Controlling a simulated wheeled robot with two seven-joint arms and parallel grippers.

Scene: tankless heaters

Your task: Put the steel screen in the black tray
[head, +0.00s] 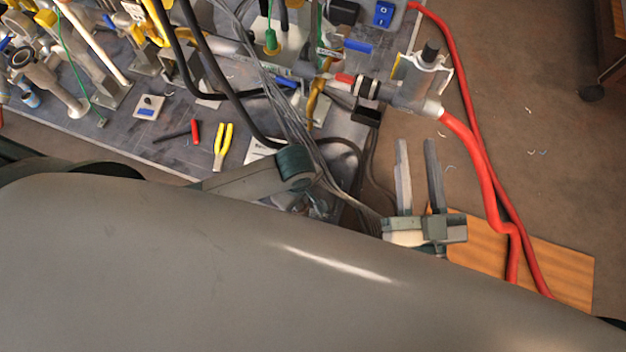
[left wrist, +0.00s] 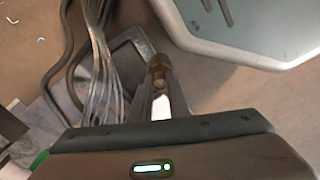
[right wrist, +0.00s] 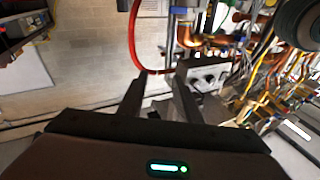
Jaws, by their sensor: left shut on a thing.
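My left gripper (left wrist: 158,88) is shut on a small piece with a brownish round end (left wrist: 158,66), seen in the left wrist view. It may be the steel screen, but no mesh is clear. In the head view the left fingers are hidden behind my own arm. My right gripper (head: 417,142) is open and empty over the floor to the right of the bench. Its spread fingers also show in the right wrist view (right wrist: 157,85). A small black box (head: 367,114) sits at the bench's right edge; I cannot tell whether it is the black tray.
The grey bench (head: 180,110) carries yellow-handled pliers (head: 222,146), a red-tipped tool (head: 193,130), pipes and valves. A red hose (head: 480,150) runs down past my right gripper to a wooden board (head: 560,265). Loose grey cables (head: 330,172) hang beside my arm. Floor at right is largely clear.

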